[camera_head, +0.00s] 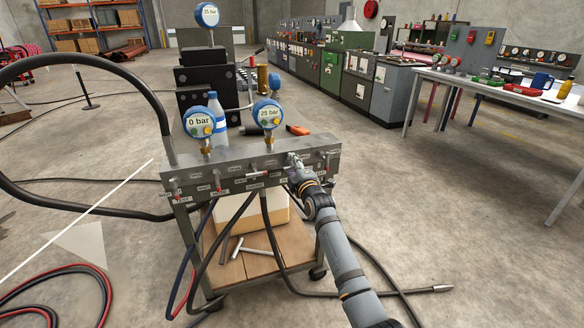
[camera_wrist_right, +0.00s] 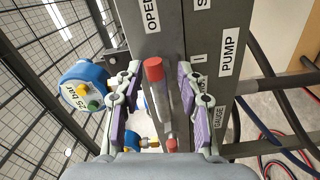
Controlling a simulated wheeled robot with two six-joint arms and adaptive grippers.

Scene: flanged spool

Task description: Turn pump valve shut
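The pump valve's lever, with a red cap (camera_wrist_right: 154,72) and a grey shaft, stands out from the grey manifold in the right wrist view, beside the PUMP label (camera_wrist_right: 229,52). My right gripper (camera_wrist_right: 157,80) is open, with one purple-padded finger on each side of the lever and visible gaps between. In the head view my right gripper (camera_head: 296,164) is at the right end of the manifold (camera_head: 232,170) and hides this valve. An OPEN label (camera_wrist_right: 152,14) and a partly cut-off label starting with S are at the wrist view's top. My left gripper is not in view.
Small red-tipped levers line the manifold's front. A 0 bar gauge (camera_head: 199,122) and a 25 bar gauge (camera_head: 267,114) stand on top, near a bottle (camera_head: 217,115) and an orange-handled tool (camera_head: 297,130). Hoses hang below, around the cart's wooden shelf (camera_head: 262,262).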

